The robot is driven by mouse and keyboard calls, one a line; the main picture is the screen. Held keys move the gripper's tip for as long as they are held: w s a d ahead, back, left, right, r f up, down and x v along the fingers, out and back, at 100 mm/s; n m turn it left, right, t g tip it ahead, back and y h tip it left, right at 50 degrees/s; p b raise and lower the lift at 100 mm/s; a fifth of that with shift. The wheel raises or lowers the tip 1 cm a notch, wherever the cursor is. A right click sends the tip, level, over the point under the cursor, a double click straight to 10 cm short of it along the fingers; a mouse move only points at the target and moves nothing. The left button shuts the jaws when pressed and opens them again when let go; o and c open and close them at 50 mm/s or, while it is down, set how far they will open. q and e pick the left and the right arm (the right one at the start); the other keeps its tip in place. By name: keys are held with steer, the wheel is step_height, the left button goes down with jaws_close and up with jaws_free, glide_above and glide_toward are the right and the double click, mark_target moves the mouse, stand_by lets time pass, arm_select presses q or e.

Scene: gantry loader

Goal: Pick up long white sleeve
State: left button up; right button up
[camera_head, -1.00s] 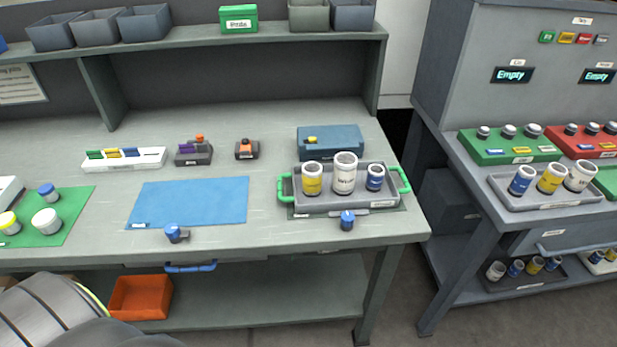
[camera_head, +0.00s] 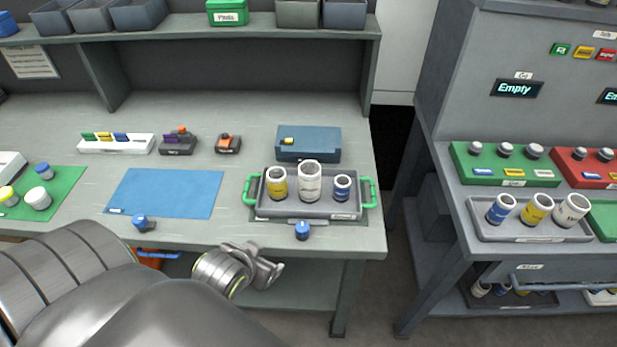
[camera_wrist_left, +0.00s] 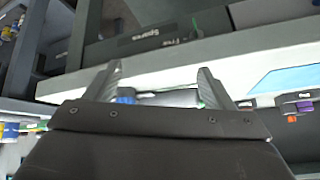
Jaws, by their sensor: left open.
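The tall white sleeve (camera_head: 309,182) stands upright in a grey tray (camera_head: 320,209) with green handles on the bench, between a yellow sleeve (camera_head: 277,183) and a small blue one (camera_head: 342,187). Other white sleeves are a short one (camera_head: 38,198) on the green mat and one (camera_head: 571,210) in the right station's tray. My left gripper (camera_head: 268,270) is in front of the bench edge, below and left of the tray, and touches no sleeve. In the left wrist view its fingers (camera_wrist_left: 157,88) are apart with nothing gripped between them. My right gripper is in neither view.
A blue knob (camera_head: 302,230) sits at the bench edge before the tray, another (camera_head: 141,222) farther left. A blue box (camera_head: 308,143) stands behind the tray. The blue mat (camera_head: 166,194) is bare. A gap separates bench and right station.

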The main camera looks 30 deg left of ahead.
arm_select(q)
steer(key=w+r+n+t+y, duration=0.1)
steer(key=w+r+t, duration=0.5)
steer(key=w+r, duration=0.45)
steer(key=p, duration=0.1)
glide_toward(313, 168)
steer(key=w+a, duration=0.1)
steer(key=w, duration=0.1)
steer(key=shift+d+f+p+x, duration=0.15)
steer(key=shift+p+x, duration=0.1)
steer(key=shift+x, duration=0.95)
steer(key=shift+f+p+x, duration=0.15)
steer(key=shift+p+x, duration=0.05)
steer(key=shift+x, duration=1.05)
steer(key=shift+d+f+p+x, duration=0.1)
steer(key=shift+f+p+x, duration=0.15)
steer(key=shift+x, duration=0.95)
steer(key=shift+s, duration=0.15)
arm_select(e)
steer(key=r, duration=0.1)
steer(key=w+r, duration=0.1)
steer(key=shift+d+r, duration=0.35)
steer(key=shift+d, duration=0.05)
arm_select(q)
steer(key=shift+c, duration=0.5)
steer(key=shift+r, duration=0.15)
steer(key=c, duration=1.4)
